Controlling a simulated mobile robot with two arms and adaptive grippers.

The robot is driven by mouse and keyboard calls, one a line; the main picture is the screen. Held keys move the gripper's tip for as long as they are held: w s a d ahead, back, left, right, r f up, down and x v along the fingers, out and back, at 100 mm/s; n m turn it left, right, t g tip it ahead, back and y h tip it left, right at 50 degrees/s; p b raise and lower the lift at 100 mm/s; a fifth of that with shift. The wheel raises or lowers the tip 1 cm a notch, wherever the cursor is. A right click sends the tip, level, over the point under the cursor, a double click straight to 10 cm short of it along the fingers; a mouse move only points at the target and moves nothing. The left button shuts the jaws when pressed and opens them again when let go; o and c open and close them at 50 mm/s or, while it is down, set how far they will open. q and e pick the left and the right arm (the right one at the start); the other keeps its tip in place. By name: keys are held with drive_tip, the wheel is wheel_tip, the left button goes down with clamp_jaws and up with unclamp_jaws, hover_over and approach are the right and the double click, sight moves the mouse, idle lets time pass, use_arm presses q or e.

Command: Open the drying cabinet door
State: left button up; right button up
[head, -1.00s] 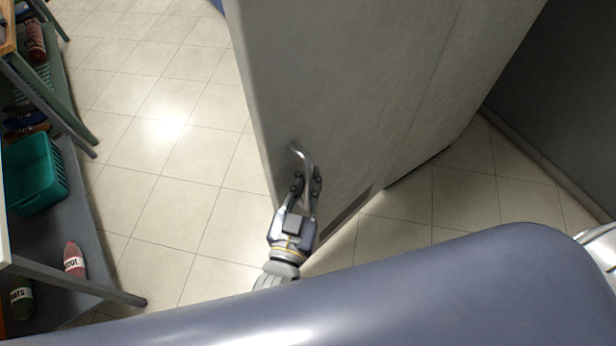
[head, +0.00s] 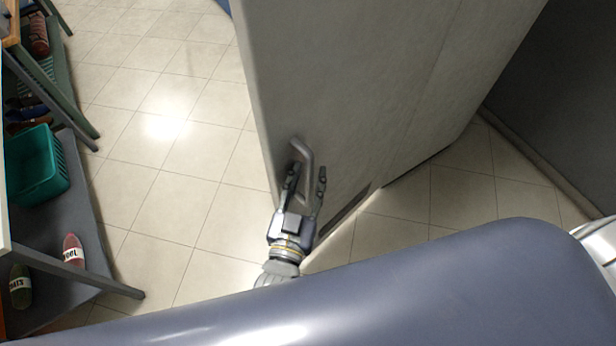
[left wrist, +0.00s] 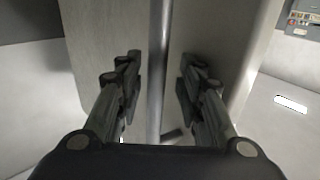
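The drying cabinet door (head: 375,85) is a large grey panel in the middle of the head view. Its metal bar handle (head: 304,156) stands near its left edge. My left gripper (head: 306,182) is at the handle with its fingers spread. In the left wrist view the handle (left wrist: 158,70) runs upright between the two open fingers (left wrist: 159,90), with a gap on both sides. My right gripper is not in view.
A shelf rack stands at the left with a teal basket (head: 38,165), a red bottle (head: 72,250) and a green one (head: 20,287). Tiled floor (head: 165,200) is clear between rack and door. A dark wall (head: 560,110) is at the right.

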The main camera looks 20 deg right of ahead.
use_arm(q)
drive_tip(key=shift+d, duration=0.1)
drive_tip(key=v, duration=1.2)
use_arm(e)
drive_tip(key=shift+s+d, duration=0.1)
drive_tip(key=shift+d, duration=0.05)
use_arm(q)
drive_tip(key=s+a+f+g+y+b, duration=0.1)
drive_tip(key=s+a+f+g, duration=0.15)
drive_tip(key=f, duration=0.85)
drive_tip(key=s+a+f+g+y+b, duration=0.1)
drive_tip(key=a+f+g+y, duration=0.15)
drive_tip(key=f, duration=0.85)
drive_tip(key=s+a+f+g+y+b, duration=0.15)
drive_tip(key=a+f, duration=0.25)
drive_tip(key=f, duration=0.7)
drive_tip(key=s+a+f+n+g+y, duration=0.1)
drive_tip(key=s+a+f+g, duration=0.3)
drive_tip(key=s+a+f, duration=0.4)
drive_tip(key=s+a+f+n+g+y+b, duration=0.1)
drive_tip(key=s+a+f+g, duration=0.3)
drive_tip(key=s+a+f, duration=0.4)
wheel_tip(320, 180, down, 5)
drive_tip(key=shift+s+a+r+n+y, duration=0.1)
drive_tip(key=shift+s+a+n+y, duration=0.2)
drive_tip(key=shift+a+n+y, duration=0.55)
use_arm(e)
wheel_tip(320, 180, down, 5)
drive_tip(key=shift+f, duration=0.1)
